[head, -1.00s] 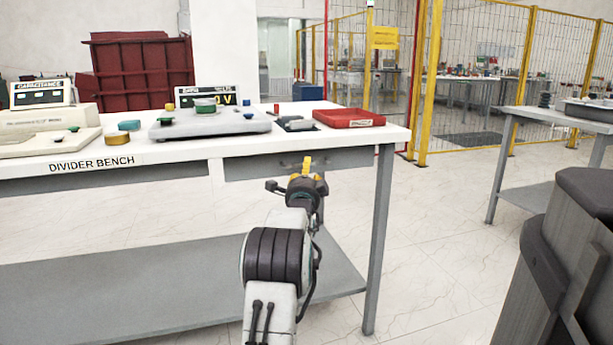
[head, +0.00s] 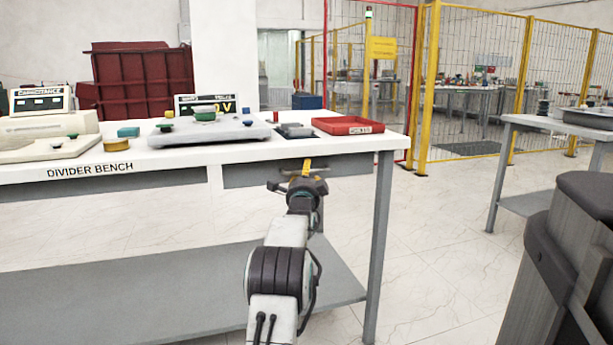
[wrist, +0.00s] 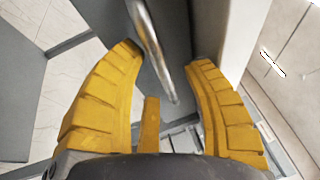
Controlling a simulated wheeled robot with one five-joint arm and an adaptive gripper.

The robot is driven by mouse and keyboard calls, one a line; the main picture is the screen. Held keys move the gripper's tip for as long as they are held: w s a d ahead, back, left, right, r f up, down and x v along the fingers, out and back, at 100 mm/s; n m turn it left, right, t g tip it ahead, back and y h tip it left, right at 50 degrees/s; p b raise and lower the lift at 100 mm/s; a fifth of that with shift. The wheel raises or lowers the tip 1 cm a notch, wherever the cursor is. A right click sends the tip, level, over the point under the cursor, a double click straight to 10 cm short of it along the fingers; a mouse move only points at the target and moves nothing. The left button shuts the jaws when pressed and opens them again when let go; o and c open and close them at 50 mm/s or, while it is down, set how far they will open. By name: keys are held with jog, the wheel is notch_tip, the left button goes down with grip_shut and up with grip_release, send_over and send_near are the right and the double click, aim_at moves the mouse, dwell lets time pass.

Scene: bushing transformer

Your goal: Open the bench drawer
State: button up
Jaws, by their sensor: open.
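The bench drawer (head: 245,174) is a grey front under the right part of the white-topped divider bench (head: 60,172). It looks shut. Its metal bar handle (wrist: 154,45) shows clearly in the wrist view, slanting across the grey front (wrist: 100,20). My gripper (head: 307,166) is in front of the drawer's right part, just below the tabletop edge. In the wrist view my gripper (wrist: 163,60) is open, its yellow fingers on either side of the bar handle with gaps on both sides. In the head view my gripper partly hides the handle.
A bench leg (head: 380,240) stands right of the arm, and a grey lower shelf (head: 180,290) runs below. A red tray (head: 347,125) and a grey instrument (head: 215,133) sit on the benchtop. Floor (head: 430,260) right of the bench is clear.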

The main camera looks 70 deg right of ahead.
jog(key=shift+c, duration=0.3)
grip_shut()
jog(key=shift+s+p, duration=0.1)
jog(key=shift+p, duration=0.3)
